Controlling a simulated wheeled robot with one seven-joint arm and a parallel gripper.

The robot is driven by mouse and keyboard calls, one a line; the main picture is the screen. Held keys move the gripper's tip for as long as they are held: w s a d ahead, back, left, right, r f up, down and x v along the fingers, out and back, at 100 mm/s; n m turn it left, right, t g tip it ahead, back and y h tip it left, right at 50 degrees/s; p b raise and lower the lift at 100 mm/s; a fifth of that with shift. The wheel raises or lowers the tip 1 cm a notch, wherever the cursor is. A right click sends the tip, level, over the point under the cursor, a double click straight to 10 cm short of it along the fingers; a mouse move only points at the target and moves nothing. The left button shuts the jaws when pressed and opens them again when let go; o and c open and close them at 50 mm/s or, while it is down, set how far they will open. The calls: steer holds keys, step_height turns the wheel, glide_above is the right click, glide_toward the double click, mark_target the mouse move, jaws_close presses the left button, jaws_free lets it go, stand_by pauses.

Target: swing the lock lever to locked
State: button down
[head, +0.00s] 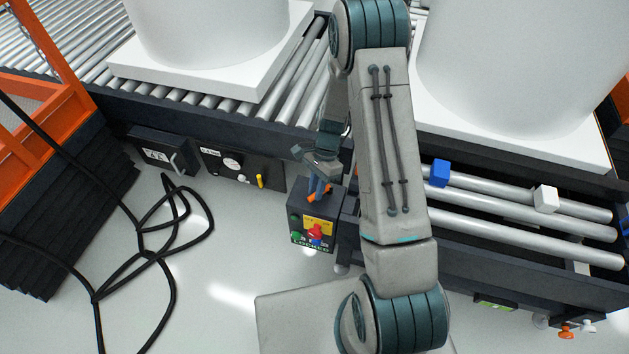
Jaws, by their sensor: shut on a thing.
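A dark control box (331,233) stands on the floor at the conveyor's front edge, in the middle of the head view. Its front bears the word LOCKED, a yellow label (321,226), a green knob (296,236) and a red knob (316,233). My gripper (318,191) comes down from behind my arm to the top of the box. Its blue fingers are shut on a small orange piece (314,198), which looks like the lock lever's handle. The fingers hide most of the lever, and I cannot tell its exact angle.
White tanks stand on pale bases (205,72) on the roller conveyor behind. A panel with a dial and yellow switch (260,181) is left of the box. Black cable (150,255) loops on the floor. Blue (440,173) and white (545,198) blocks are at the right rollers.

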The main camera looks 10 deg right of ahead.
steer(key=shift+s+d+n+g+h+p, duration=0.2)
steer(key=shift+s+n+h, duration=0.1)
steer(key=shift+n, duration=0.5)
steer(key=shift+s+d+n+g+h+p, duration=0.1)
steer(key=shift+s+n+g+h+p, duration=0.15)
steer(key=shift+n, duration=0.55)
steer(key=c, duration=1.4)
jaws_free()
steer(key=shift+o, duration=0.2)
steer(key=p+v, duration=0.2)
steer(key=v, duration=1.2)
steer(key=shift+a, duration=0.1)
